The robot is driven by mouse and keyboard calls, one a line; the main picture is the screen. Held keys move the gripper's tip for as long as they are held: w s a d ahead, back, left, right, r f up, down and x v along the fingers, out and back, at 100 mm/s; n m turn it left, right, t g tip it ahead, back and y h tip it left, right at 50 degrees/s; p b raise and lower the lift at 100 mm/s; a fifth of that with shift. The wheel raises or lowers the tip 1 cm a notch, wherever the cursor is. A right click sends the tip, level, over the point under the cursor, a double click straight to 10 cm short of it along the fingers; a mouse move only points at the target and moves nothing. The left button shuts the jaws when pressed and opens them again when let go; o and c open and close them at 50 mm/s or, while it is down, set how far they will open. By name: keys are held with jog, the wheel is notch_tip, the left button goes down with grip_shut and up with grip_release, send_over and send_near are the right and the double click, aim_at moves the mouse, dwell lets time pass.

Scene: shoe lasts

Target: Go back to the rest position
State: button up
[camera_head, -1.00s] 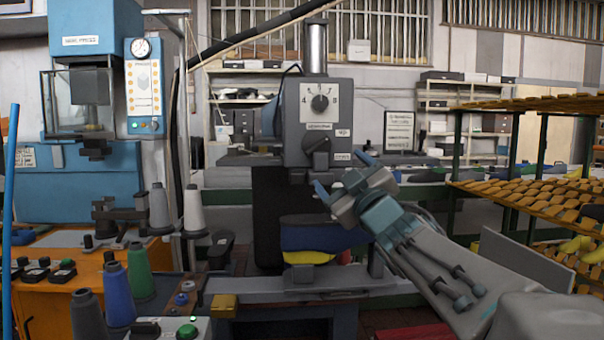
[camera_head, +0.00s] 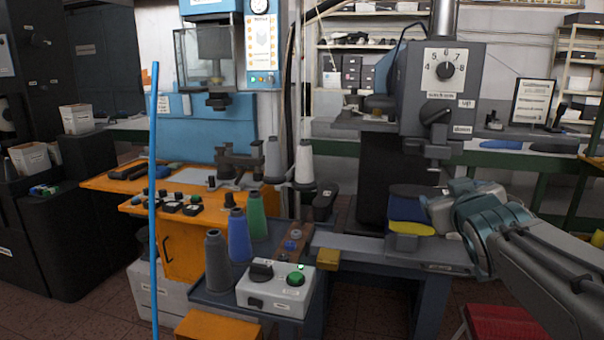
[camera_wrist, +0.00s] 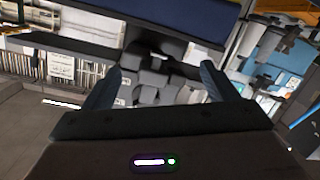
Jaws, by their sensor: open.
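My arm reaches in from the right in the head view. Its wrist end is beside the right side of a blue block (camera_head: 410,205) stacked above a yellow piece (camera_head: 411,228) on the grey press (camera_head: 437,95). The fingers cannot be made out clearly there. In the wrist view my gripper (camera_wrist: 162,85) is open, its two dark blue fingers wide apart with nothing between them. A dark blue surface (camera_wrist: 180,12) crosses the top of that view, beyond the fingertips.
An orange bench (camera_head: 170,250) and a control box with a green button (camera_head: 275,290) stand left of the press. A blue upright pole (camera_head: 154,200) is at the left. Open floor (camera_head: 80,300) shows at the lower left.

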jog(key=s+a+f+g+y+p, duration=0.1)
jog(key=s+a+f+g+p, duration=0.2)
jog(key=s, duration=0.3)
jog(key=s+a+f+m+g+y+p, duration=0.1)
jog(key=s+a+f+g+p, duration=0.3)
jog(key=s, duration=0.3)
jog(key=s+a+f+m+g+y+p, duration=0.1)
jog(key=s+a+f+g+p, duration=0.2)
jog(key=s+a+f+g, duration=0.1)
jog(key=shift+s+a+f+g+y+p, duration=0.35)
jog(key=shift+s+a+g, duration=0.55)
jog(key=shift+s+a, duration=0.3)
jog(key=shift+d, duration=0.1)
